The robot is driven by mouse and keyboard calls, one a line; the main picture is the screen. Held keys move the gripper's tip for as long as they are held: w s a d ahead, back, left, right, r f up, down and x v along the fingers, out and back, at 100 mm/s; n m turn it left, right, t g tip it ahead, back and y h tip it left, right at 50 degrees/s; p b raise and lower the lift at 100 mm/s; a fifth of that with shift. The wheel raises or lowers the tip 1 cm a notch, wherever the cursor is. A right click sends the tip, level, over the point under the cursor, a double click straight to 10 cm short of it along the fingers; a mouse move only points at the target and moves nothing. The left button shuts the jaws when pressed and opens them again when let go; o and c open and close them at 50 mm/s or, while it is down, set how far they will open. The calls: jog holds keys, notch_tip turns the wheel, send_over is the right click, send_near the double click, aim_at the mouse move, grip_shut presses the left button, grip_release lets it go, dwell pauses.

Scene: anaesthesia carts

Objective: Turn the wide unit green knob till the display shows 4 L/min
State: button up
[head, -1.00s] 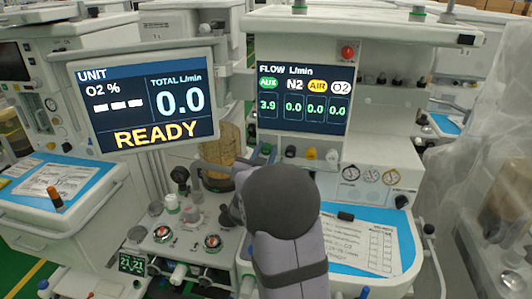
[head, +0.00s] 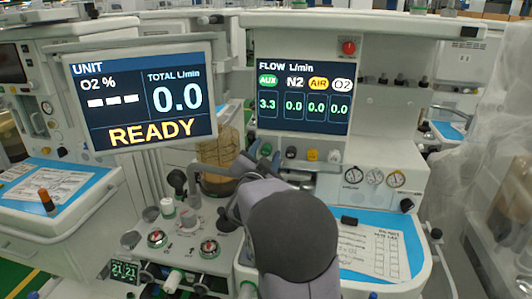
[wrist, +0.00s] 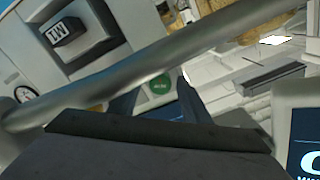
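The wide unit (head: 400,60) stands at the right in the head view. Its flow display (head: 303,97) reads 3.3 under the green AUX label, and 0.0 under N2, AIR and O2. The green knob (wrist: 160,84) shows as a round green face in the wrist view. My gripper (wrist: 159,82) has its two dark fingers apart, one on each side of the knob, with a gap showing beside it. I cannot tell how deep the fingers reach around it. In the head view my arm hides the gripper.
A grey bar (wrist: 200,47) crosses the wrist view close to my gripper. The black N2 knob (head: 291,152), yellow knob (head: 313,155) and white knob (head: 334,156) sit in a row. The UNIT screen (head: 140,97) at left reads READY and 0.0.

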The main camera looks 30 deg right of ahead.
jog(key=shift+b+v, duration=0.5)
jog(key=shift+v, duration=3.2)
